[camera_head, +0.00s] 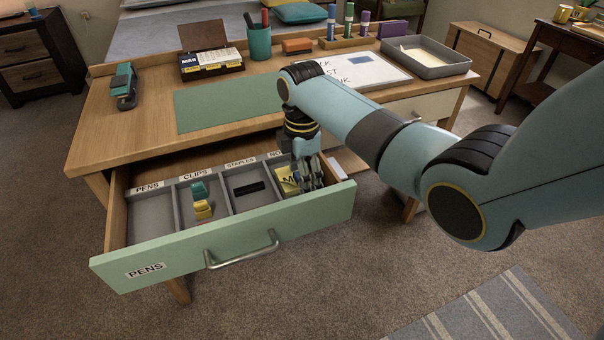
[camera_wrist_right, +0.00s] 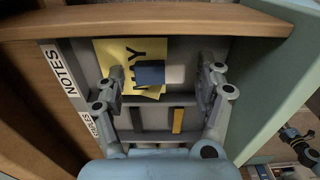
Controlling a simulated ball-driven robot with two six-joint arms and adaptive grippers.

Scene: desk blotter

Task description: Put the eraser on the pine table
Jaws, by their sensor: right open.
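The eraser (camera_wrist_right: 150,73), a small block with a blue sleeve and a white end, lies on yellow notes (camera_wrist_right: 103,55) in the drawer's notes compartment in the right wrist view. My right gripper (camera_head: 308,180) reaches down into that compartment. Its fingers (camera_wrist_right: 162,84) are open, one on each side of the eraser, with gaps visible. In the head view the gripper hides the eraser, and part of the yellow notes (camera_head: 287,178) shows. The pale wooden desk (camera_head: 150,135) is the likely pine table. My left gripper is not in view.
The open drawer (camera_head: 320,208) has a green front, dividers and compartments holding clips (camera_head: 202,208) and a black strip (camera_head: 249,188). On the desk are a green blotter (camera_head: 225,102), stapler (camera_head: 123,85), pen cup (camera_head: 259,43), whiteboard (camera_head: 350,72) and grey tray (camera_head: 440,66). The desk's front left is clear.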

